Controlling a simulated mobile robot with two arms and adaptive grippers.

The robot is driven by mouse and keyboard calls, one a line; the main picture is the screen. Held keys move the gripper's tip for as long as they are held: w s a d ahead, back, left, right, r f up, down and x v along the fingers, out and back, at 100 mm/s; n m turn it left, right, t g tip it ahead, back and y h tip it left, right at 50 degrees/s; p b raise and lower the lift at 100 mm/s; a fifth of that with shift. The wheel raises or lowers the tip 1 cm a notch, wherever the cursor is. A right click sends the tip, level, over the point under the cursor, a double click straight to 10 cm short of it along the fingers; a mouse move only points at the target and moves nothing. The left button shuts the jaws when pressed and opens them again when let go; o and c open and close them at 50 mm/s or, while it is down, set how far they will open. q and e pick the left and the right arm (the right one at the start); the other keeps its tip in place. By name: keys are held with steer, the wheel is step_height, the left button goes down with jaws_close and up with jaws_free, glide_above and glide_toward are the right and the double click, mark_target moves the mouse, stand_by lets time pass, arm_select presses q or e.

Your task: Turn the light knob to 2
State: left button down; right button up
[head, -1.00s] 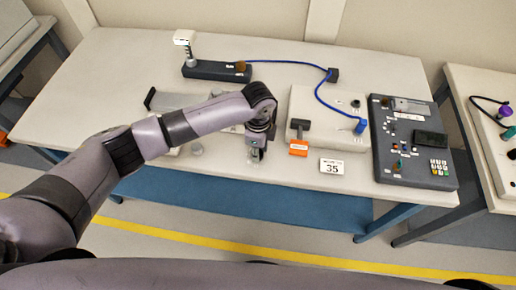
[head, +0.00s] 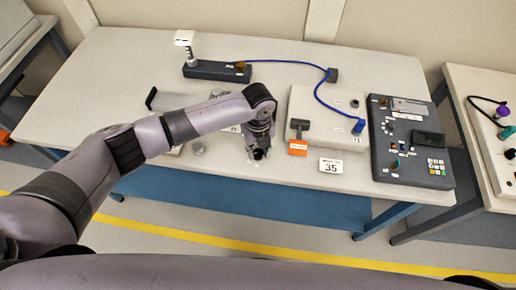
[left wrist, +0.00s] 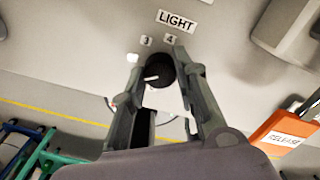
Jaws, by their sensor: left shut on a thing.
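The light knob (left wrist: 160,68) is a round black knob with a white pointer line. It lies below the LIGHT label (left wrist: 177,21) in the left wrist view. The number labels 3 (left wrist: 146,40) and 4 (left wrist: 170,38) show above it. The pointer line points left and slightly down in that view. A white patch (left wrist: 132,58) at the left finger is too unclear to read. My left gripper (head: 259,152) is at the front of the table in the head view, with its fingers on both sides of the knob, shut on it. The gripper hides the knob there.
A box with a black handle and orange release tag (head: 298,148) stands just right of the left gripper. A card reading 35 (head: 331,166) and a dark control panel (head: 385,168) are further right. A blue cable (head: 290,65) runs behind.

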mark_target(258, 152)
arm_select(q)
steer(key=m, duration=0.6)
steer(key=shift+b, duration=0.35)
stand_by(0.4)
steer(key=c, duration=1.2)
jaws_free()
steer(key=shift+c, duration=0.2)
steer(key=shift+r, duration=0.1)
step_height(258, 152, up, 12)
